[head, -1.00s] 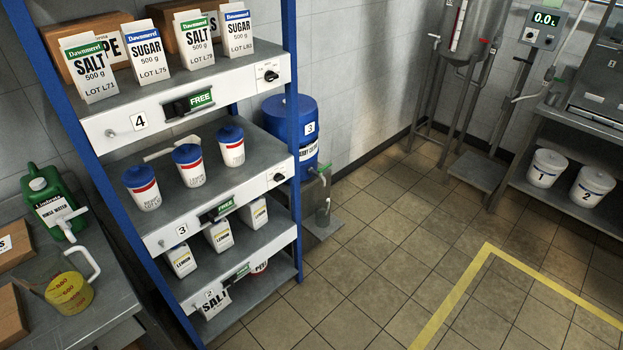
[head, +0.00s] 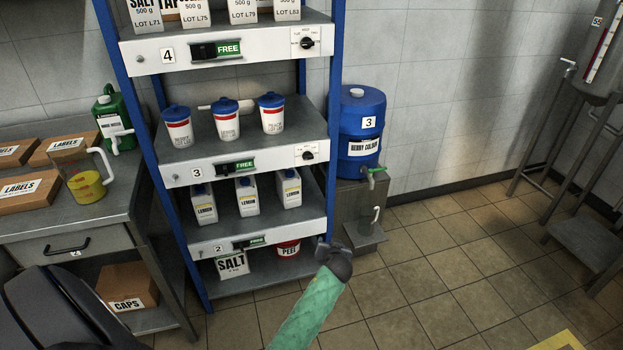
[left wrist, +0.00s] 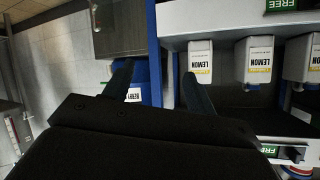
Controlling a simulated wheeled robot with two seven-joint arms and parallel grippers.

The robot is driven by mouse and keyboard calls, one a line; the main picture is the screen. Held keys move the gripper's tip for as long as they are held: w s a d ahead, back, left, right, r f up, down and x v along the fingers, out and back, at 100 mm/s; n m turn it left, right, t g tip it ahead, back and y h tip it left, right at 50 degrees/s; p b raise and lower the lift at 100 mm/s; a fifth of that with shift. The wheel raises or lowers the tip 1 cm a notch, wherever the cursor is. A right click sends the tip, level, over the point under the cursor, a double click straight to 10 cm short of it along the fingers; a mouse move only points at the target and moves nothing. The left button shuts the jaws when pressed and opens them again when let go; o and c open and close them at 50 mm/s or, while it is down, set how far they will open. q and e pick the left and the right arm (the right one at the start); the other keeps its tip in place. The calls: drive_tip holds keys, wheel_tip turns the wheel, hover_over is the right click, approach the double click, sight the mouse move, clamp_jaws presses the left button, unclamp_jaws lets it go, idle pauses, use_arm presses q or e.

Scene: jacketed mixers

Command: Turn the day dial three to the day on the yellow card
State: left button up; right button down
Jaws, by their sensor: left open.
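The day dial on shelf 3 (head: 308,155) is a dark knob on a white plate at the right end of the shelf's front rail. Its lettering is too small to read. No yellow card can be made out. My left gripper (head: 334,246) is dark, at the end of a green sleeve, below and right of that dial and apart from it. In the left wrist view its two fingers (left wrist: 158,85) are spread with nothing held between them; the blue rack post shows behind them. My right gripper is not in view.
A similar dial (head: 306,43) sits on shelf 4 above. Blue-lidded tubs (head: 227,122) and lemon cartons (head: 246,196) stand on the shelves. The blue barrel (head: 361,130) with a green tap stands right of the rack. Tiled floor (head: 440,265) is clear at the right.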

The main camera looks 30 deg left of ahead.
use_arm(q)
drive_tip(key=w+a+r+n+t+y+b, duration=0.1)
drive_tip(key=w+a+r+n+y+b, duration=0.3)
drive_tip(key=r, duration=0.7)
drive_tip(key=n+y+b, duration=0.1)
drive_tip(key=n+y, duration=0.1)
drive_tip(key=y, duration=0.1)
approach(309, 158)
drive_tip(key=a, duration=0.2)
drive_tip(key=x, duration=0.4)
drive_tip(key=w+x, duration=0.1)
drive_tip(key=x, duration=0.2)
drive_tip(key=shift+d+p, duration=0.35)
drive_tip(key=shift+p, duration=0.05)
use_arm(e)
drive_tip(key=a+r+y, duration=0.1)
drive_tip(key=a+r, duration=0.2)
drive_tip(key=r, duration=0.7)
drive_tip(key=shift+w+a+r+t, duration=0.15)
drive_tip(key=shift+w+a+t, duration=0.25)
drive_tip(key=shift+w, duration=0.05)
use_arm(q)
drive_tip(key=c, duration=1)
